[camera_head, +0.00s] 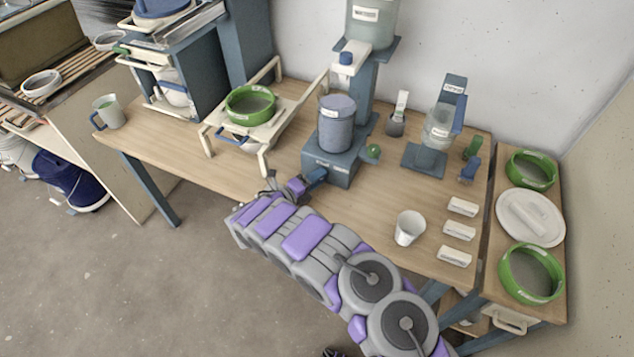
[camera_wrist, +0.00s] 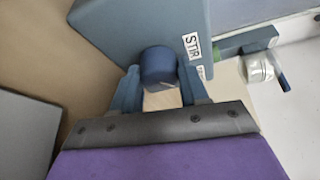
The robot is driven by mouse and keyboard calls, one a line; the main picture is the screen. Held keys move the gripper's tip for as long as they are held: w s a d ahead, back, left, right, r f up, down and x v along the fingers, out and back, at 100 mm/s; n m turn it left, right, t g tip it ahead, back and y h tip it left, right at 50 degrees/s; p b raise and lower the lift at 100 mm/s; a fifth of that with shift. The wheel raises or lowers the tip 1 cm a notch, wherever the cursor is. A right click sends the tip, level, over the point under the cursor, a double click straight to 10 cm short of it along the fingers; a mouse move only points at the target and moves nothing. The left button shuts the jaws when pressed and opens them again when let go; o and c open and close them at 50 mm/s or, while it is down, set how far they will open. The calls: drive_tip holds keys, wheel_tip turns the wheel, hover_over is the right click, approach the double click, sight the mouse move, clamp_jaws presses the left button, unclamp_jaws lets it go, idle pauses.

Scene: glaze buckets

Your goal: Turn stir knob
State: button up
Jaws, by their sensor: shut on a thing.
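The stir knob (camera_wrist: 158,68) is a dark blue round knob on the blue-grey machine base (camera_wrist: 140,28), beside a white label reading "STIR". In the wrist view my gripper (camera_wrist: 160,80) has one finger on each side of the knob and is shut on it. In the head view my gripper (camera_head: 310,181) reaches the front of the machine base (camera_head: 332,165), which carries a grey-blue bucket (camera_head: 336,124). The knob itself is hidden or too small to tell there. A small green knob (camera_head: 373,151) is on the base's right side.
A wooden table (camera_head: 390,215) carries the machine. A white cup (camera_head: 409,228) and several white blocks (camera_head: 459,230) stand at its right. A white frame with a green-rimmed sieve (camera_head: 251,105) is on the left. A second dispenser (camera_head: 438,128) stands at the back right.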

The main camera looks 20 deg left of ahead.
drive_tip(key=shift+a+f+n+b, duration=0.1)
drive_tip(key=shift+a+n+b, duration=0.1)
drive_tip(key=shift+n+b, duration=0.3)
idle(0.3)
drive_tip(key=o, duration=0.7)
drive_tip(key=shift+a, duration=0.1)
drive_tip(key=o, duration=0.4)
drive_tip(key=shift+a+f+t, duration=0.15)
drive_tip(key=shift+t, duration=0.15)
drive_tip(key=shift+c, duration=0.2)
drive_tip(key=shift+s+d, duration=0.15)
drive_tip(key=shift+d, duration=0.15)
drive_tip(key=a+f+p+v, duration=0.1)
drive_tip(key=p+v, duration=0.2)
drive_tip(key=v, duration=1.4)
drive_tip(key=shift+r, duration=0.4)
